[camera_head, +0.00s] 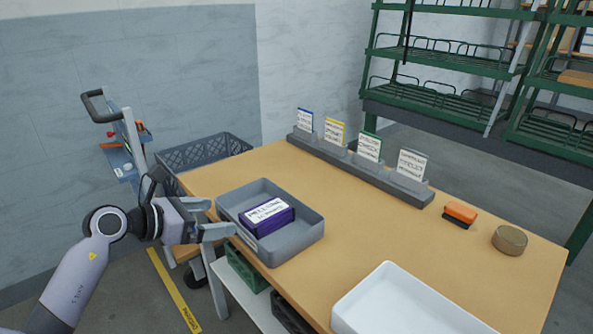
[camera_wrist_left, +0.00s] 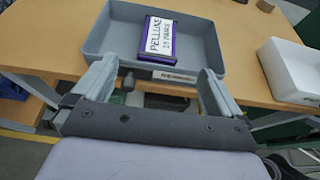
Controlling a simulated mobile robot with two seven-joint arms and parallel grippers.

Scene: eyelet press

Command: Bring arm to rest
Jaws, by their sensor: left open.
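My left gripper (camera_head: 211,217) is open and empty. It is at the left edge of the table, beside the near left side of a grey tray (camera_head: 299,247). In the left wrist view, its two fingers (camera_wrist_left: 150,88) are spread apart, pointing toward the tray (camera_wrist_left: 205,45). A purple box (camera_head: 266,218) with a white lettered label lies inside the tray, apart from the fingers. The box also shows in the left wrist view (camera_wrist_left: 158,37). My right gripper is in neither view.
The wooden table (camera_head: 340,230) carries a white tray (camera_head: 400,305), an orange brush (camera_head: 460,212), a round tin (camera_head: 509,239) and a grey rack (camera_head: 340,158) of label cards. A dark crate (camera_head: 205,152) and a wheeled cart stand left. Green shelving (camera_head: 450,70) stands behind.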

